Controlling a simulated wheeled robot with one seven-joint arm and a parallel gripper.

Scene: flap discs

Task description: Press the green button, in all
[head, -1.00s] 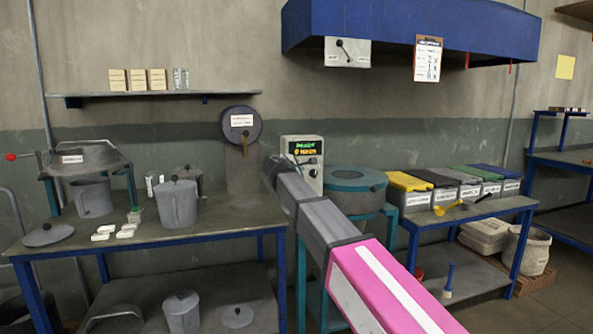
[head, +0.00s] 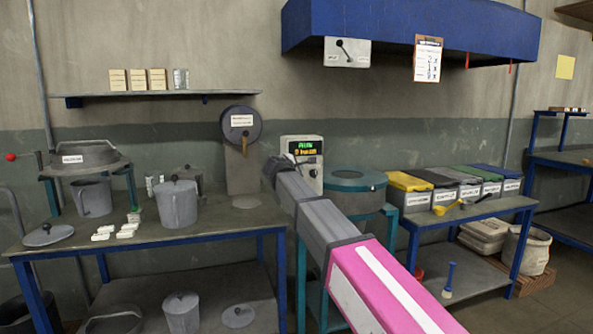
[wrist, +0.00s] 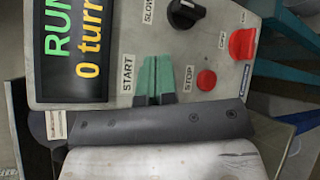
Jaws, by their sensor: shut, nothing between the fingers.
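In the head view the fingers are hidden by my arm.
On the box, a red STOP button (wrist: 206,80), a larger red knob (wrist: 242,44) and a black dial (wrist: 186,13) lie close to my fingers. A teal drum (head: 353,182) stands right of the box.

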